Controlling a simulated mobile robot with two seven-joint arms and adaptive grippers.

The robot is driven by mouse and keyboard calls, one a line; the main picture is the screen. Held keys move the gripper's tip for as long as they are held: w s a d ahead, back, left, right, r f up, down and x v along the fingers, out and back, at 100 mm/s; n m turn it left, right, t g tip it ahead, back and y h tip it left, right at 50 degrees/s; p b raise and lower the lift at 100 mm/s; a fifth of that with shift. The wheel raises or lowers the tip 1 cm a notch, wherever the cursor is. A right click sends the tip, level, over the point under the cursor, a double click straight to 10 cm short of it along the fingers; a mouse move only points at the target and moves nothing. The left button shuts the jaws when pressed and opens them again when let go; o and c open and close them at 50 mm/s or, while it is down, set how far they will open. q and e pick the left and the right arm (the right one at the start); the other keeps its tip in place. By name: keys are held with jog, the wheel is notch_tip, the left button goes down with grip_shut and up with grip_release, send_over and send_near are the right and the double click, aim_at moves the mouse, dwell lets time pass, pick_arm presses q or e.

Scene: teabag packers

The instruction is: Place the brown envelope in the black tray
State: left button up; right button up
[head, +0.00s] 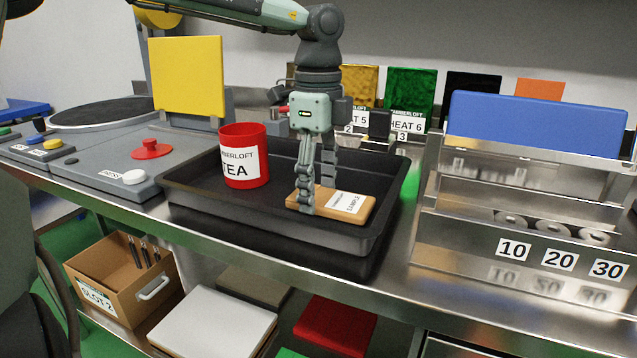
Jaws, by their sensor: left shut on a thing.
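The brown envelope (363,219) lies flat or nearly flat within the black tray (271,237), right of the tray's middle. It has a white label with small dark print. My left gripper (321,208) points straight down over the tray, with its fingers shut on the envelope's left part. Whether the envelope rests on the tray floor or hangs just above it, I cannot tell. My right gripper is not in view.
A red tea tin (258,155) stands in the tray, left of my gripper. A steel rack (470,237) with number labels stands to the right. A grey console with a red button (151,149) is to the left. Upright coloured boards stand behind.

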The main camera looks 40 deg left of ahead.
aim_at(318, 196)
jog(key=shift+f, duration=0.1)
pick_arm(q)
jog(key=o, duration=0.9)
jog(key=shift+o, duration=0.2)
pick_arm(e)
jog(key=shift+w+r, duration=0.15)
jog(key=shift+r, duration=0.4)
pick_arm(q)
jog(key=shift+r, duration=0.2)
notch_tip(318, 196, up, 12)
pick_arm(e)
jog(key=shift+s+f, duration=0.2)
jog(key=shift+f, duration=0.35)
